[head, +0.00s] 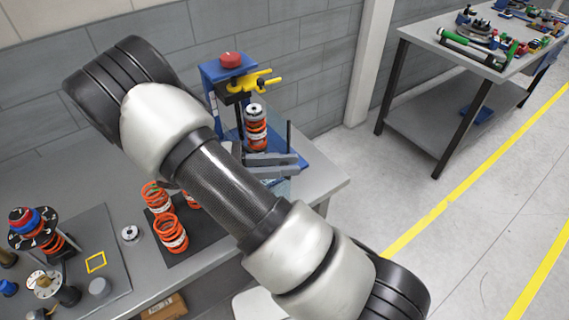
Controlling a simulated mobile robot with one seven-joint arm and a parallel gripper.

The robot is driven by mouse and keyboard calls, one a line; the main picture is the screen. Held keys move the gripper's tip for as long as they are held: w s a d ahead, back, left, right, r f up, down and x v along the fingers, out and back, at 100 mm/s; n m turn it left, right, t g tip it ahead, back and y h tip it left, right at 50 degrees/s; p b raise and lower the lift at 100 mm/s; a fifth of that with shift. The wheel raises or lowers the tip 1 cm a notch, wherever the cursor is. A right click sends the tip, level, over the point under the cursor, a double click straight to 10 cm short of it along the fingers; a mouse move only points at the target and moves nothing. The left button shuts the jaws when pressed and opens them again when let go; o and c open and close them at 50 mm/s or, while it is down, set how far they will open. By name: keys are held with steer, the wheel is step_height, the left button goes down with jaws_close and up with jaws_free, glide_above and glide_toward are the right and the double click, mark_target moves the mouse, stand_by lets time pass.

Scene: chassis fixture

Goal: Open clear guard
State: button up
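The blue fixture (211,72) stands on the grey bench by the wall, with a red knob (230,60) on top and a yellow clamp (262,80) below it. An orange spring assembly (256,132) stands upright in the fixture. A faint see-through panel (283,187), which looks like the clear guard, shows at the fixture's front; its outline is hard to make out. Two grey bars (270,166) beside it look like the fingers of my gripper. My arm hides the rest of the gripper. I cannot tell whether it is open or touching the guard.
Several orange springs (171,234) stand on a dark mat left of my arm. A tray at the left (118,262) holds more parts. A second table (423,35) with tools stands at the back right. The floor between is clear.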

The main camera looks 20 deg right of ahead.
steer(key=o, duration=0.4)
steer(key=b+v, duration=0.1)
steer(key=v, duration=1.6)
steer(key=shift+a, duration=0.25)
steer(key=shift+r, duration=0.15)
steer(key=s+d+r+m+y, duration=0.4)
steer(key=d+r+m+y, duration=0.2)
steer(key=d+r+y, duration=0.4)
steer(key=s+d+r+m+t+y, duration=0.1)
steer(key=s+r+m+t+y, duration=0.2)
steer(key=s+m+t, duration=0.1)
steer(key=s+d+r+m+t+y+p, duration=0.1)
steer(key=s+d+r+m+t+y, duration=0.1)
steer(key=s+r+m+t+y, duration=0.2)
steer(key=s+t, duration=0.2)
steer(key=s, duration=0.1)
steer(key=shift+s+d+m+t, duration=0.3)
steer(key=shift+s+m, duration=0.05)
steer(key=shift+m, duration=0.05)
